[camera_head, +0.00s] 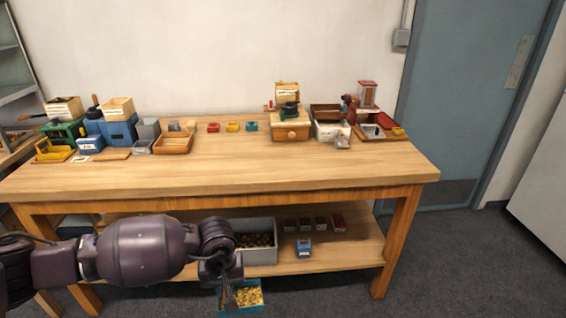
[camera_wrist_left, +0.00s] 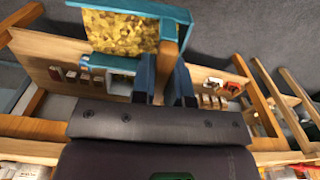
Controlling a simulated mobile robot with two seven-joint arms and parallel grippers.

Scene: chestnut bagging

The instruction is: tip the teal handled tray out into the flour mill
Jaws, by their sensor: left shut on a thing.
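The teal handled tray (camera_head: 262,302) hangs low in front of the workbench in the head view, filled with yellow pieces. In the left wrist view the teal tray (camera_wrist_left: 135,7) sits at the top, with its wooden handle (camera_wrist_left: 170,45) running down between my fingers. My left gripper (camera_head: 229,292) is shut on this handle; its dark blue fingers also show in the left wrist view (camera_wrist_left: 164,82). On the tabletop stand several mill-like machines, including a wooden one with a drawer (camera_head: 292,131) and a blue one with a wooden hopper (camera_head: 120,132). I cannot tell which is the flour mill. My right gripper is out of view.
The wooden workbench (camera_head: 240,169) has a clear front half. A grey bin (camera_head: 262,257) with dark contents and several small boxes stand on the lower shelf.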

